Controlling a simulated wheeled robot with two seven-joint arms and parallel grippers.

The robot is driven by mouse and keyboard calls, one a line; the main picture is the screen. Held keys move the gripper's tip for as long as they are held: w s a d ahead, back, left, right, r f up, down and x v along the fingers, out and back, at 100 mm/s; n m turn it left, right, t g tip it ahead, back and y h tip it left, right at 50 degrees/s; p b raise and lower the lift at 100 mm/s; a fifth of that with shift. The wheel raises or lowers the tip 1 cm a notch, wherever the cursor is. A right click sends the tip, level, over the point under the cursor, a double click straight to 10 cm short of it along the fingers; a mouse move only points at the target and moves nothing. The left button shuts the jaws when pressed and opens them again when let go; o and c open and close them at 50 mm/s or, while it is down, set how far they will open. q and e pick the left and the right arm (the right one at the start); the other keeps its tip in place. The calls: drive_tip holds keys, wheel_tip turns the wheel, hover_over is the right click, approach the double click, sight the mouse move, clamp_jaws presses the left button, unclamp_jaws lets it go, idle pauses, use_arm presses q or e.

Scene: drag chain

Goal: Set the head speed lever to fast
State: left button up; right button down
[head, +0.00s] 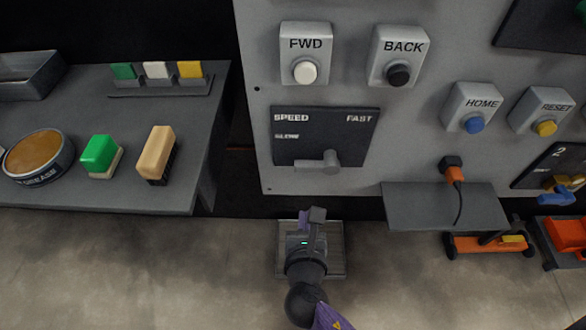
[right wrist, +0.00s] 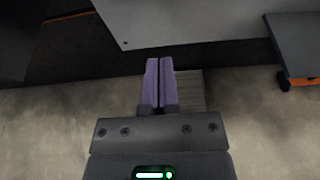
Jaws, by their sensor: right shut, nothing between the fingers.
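The speed lever (head: 322,162) is a grey handle at the bottom of a dark plate (head: 350,125) on the grey machine panel. The plate is marked SPEED at upper left, FAST at upper right and a smaller, hard-to-read label at left. The lever's arm reaches left from a rounded end at its right. My right gripper (head: 310,214) is below the panel's lower edge, apart from the lever. In the right wrist view its purple fingers (right wrist: 159,82) are together with nothing between them. The lever is not in that view. My left gripper is not in view.
FWD (head: 305,71) and BACK (head: 398,75) buttons sit above the plate; HOME (head: 474,124) and RESET (head: 545,126) are to the right. A grey shelf (head: 420,210) juts out at lower right, with an orange plug (head: 451,165) above it. A side table (head: 95,190) holds several items.

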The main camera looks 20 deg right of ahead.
sight(317, 162)
drive_tip(key=f+b+x, duration=0.1)
drive_tip(key=b+x, duration=0.3)
drive_tip(key=x, duration=0.5)
use_arm(q)
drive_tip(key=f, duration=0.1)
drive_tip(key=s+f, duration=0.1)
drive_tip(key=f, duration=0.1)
drive_tip(key=shift+p, duration=0.4)
use_arm(e)
drive_tip(key=r, duration=0.4)
drive_tip(key=shift+w+d+r, duration=0.15)
drive_tip(key=shift+w+r, duration=0.15)
drive_tip(key=shift+r, duration=0.05)
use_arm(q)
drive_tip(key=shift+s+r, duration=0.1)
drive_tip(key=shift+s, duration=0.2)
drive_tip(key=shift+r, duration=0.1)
